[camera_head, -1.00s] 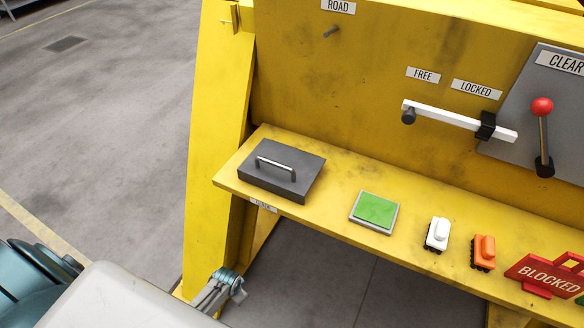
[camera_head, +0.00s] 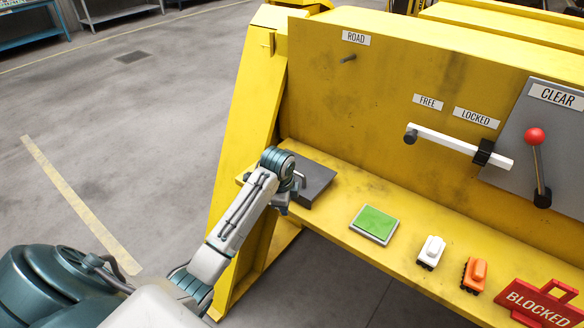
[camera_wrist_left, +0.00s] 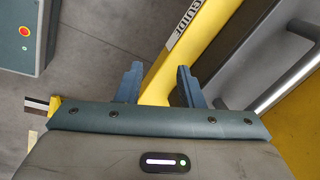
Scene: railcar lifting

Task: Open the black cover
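The black cover (camera_head: 320,181) is a flat dark box lid lying closed on the left end of the yellow shelf. My left arm hides its left part and most of its metal handle in the head view. In the left wrist view, the cover (camera_wrist_left: 247,68) is at the right, with the grey handle (camera_wrist_left: 288,78) running diagonally beside my fingers. My left gripper (camera_wrist_left: 158,84) is open, its two fingers apart with the yellow shelf edge showing between them. The handle is not between the fingers. My right gripper is out of view.
The yellow shelf (camera_head: 345,219) also holds a green pad (camera_head: 375,223), a white railcar model (camera_head: 431,252), an orange one (camera_head: 475,275) and a red BLOCKED sign (camera_head: 545,302). A white bar (camera_head: 455,145) and a red-knobbed lever (camera_head: 538,160) are on the panel behind.

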